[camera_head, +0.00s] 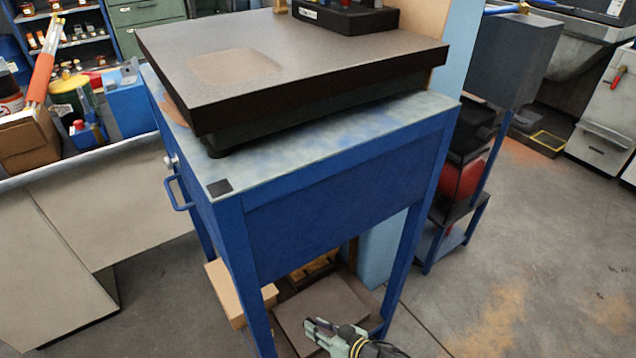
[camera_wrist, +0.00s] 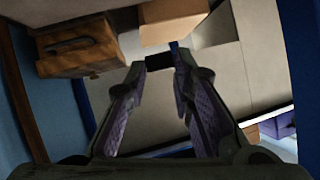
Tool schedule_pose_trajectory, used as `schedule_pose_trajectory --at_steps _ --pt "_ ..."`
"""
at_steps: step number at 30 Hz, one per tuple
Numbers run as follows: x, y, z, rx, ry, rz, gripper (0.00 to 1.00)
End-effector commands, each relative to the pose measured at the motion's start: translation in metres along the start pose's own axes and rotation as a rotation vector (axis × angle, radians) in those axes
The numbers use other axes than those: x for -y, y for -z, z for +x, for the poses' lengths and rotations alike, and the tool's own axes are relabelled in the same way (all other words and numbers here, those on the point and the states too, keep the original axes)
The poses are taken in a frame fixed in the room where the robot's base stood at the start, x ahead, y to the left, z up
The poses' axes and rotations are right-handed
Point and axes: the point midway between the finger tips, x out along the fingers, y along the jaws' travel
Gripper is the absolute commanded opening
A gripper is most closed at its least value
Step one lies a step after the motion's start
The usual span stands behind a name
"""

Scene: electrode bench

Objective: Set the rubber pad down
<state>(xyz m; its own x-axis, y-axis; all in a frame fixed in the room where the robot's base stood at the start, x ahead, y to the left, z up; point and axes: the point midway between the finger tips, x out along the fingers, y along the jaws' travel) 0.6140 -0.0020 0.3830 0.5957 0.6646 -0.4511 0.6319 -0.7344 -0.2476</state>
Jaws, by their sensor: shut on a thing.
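My gripper (camera_head: 316,331) is low at the bottom of the head view, in front of the blue bench and below its top. In the wrist view its two fingers (camera_wrist: 160,68) close on a small black block, which I take as the rubber pad (camera_wrist: 158,62). The pad sits between the fingertips; I cannot make it out in the head view. A flat dark square (camera_head: 219,187) lies on the near left corner of the bench top (camera_head: 330,142); I cannot tell whether it is a mark or a loose piece.
A thick dark surface plate (camera_head: 330,65) covers most of the bench top, with a black box (camera_head: 345,15) at its back. A narrow strip of bench top is clear along the front. Bench legs (camera_head: 395,275), a drawer handle (camera_head: 180,194) and a cardboard box (camera_head: 228,293) stand near.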

Motion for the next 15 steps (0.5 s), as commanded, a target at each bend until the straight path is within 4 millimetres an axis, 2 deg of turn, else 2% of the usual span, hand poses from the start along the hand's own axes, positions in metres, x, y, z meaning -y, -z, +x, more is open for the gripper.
schedule_pose_trajectory --at_steps 15 --pt "-0.046 0.048 0.046 -0.143 -0.435 0.243 0.08"
